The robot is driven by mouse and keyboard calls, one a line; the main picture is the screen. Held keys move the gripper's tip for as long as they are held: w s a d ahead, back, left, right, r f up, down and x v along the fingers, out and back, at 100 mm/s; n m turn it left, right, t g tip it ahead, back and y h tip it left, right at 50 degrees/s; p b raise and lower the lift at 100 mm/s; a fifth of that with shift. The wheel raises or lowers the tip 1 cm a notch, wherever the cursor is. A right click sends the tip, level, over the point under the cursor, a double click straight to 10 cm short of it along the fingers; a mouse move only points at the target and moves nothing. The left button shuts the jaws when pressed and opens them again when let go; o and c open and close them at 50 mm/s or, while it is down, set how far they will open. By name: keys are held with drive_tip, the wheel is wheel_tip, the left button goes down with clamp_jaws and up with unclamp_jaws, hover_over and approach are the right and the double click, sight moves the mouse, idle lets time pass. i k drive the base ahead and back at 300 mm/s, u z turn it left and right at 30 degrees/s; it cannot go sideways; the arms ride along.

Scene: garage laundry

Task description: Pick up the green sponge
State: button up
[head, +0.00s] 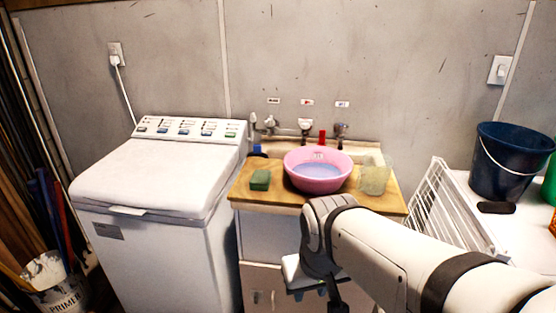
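The green sponge (260,180) lies on the left part of the wooden counter (245,196), left of a pink basin. Its top and front show and nothing covers it. My arm reaches in from the lower right. My gripper (326,300) is low in front of the counter's cabinet, below and to the right of the sponge and apart from it. Its fingers are partly cut off by the bottom edge, so I cannot tell whether it is open or shut.
The pink basin (318,172) holds bluish water beside the sponge. Taps (305,124) stand behind. A white washing machine (155,185) is at left. A white rack (440,205) and dark blue bucket (508,162) are at right.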

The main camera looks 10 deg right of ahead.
sight(261, 180)
drive_tip(key=u, duration=0.15)
drive_tip(key=i, duration=1.05)
drive_tip(key=u, duration=0.25)
